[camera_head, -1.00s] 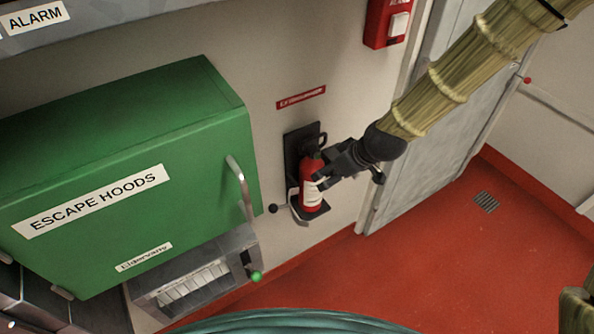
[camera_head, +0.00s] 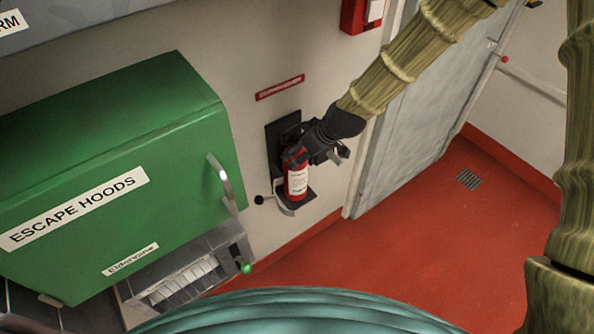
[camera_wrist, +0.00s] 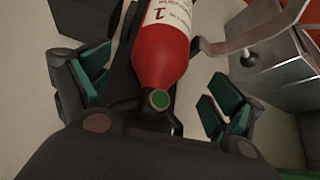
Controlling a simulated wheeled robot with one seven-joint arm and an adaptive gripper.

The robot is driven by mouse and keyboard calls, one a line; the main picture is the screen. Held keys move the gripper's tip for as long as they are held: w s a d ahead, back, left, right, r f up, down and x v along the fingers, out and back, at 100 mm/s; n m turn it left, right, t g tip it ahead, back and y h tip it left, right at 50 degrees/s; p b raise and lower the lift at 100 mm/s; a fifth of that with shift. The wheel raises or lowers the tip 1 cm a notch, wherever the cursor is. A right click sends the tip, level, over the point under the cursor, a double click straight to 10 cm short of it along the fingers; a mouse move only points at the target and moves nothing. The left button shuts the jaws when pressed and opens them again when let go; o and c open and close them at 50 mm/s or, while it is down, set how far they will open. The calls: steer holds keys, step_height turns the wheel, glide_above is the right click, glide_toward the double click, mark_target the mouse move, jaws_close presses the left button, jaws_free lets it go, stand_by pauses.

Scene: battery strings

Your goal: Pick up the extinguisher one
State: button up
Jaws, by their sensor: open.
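The red extinguisher (camera_head: 297,182) with a white label hangs upright on a dark wall bracket (camera_head: 272,150). In the head view my gripper (camera_head: 300,155) covers its top. In the wrist view the extinguisher (camera_wrist: 163,55) lies between the two teal-padded fingers of my gripper (camera_wrist: 155,92), with its label numbered 1 and a green-centred round cap toward the palm. The fingers are spread, with a gap visible on each side of the red body. The handle is mostly hidden.
A green escape hoods cabinet (camera_head: 120,170) with a metal handle (camera_head: 222,182) stands left, above a grey unit (camera_head: 185,278) with a green knob. A lever with a black ball (camera_head: 259,199) is beside the bracket. A grey door (camera_head: 425,110) is right; red floor (camera_head: 400,240) is open.

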steer(key=shift+p+x, duration=0.55)
steer(key=shift+x, duration=0.8)
steer(key=shift+d+x, duration=0.2)
steer(key=shift+x, duration=1)
steer(key=shift+s+f, duration=0.1)
steer(key=c, duration=2)
jaws_close()
